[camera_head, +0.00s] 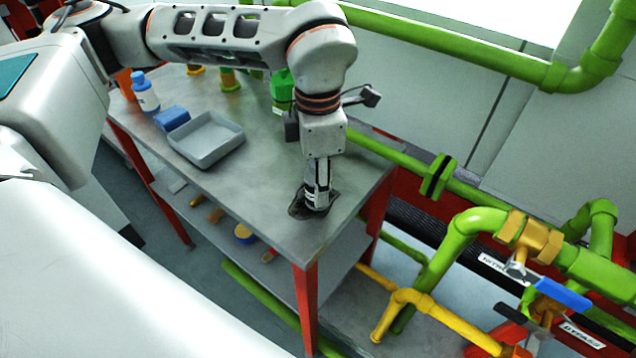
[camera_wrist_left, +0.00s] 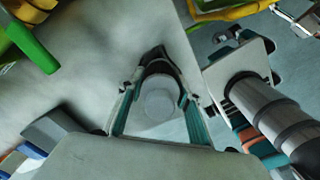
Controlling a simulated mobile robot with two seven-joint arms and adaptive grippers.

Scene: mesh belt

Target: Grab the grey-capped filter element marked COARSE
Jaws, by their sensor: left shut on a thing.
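My left gripper (camera_head: 314,207) points straight down at the front right corner of the grey workbench (camera_head: 262,200). In the left wrist view, its two teal-lined fingers (camera_wrist_left: 158,104) close around a round grey cap (camera_wrist_left: 158,100), seen from above; I take this to be the filter element. The body below the cap is hidden by the cap and the fingers. In the head view the gripper covers the held thing, and no COARSE marking can be read in either view.
On the bench stand a grey tray (camera_head: 206,139), a blue box (camera_head: 172,119), a blue-capped white bottle (camera_head: 145,93) and a green container (camera_head: 282,92). Small items lie on the lower shelf (camera_head: 272,268). Green pipes (camera_head: 445,245) and a blue valve handle (camera_head: 562,295) are at the right.

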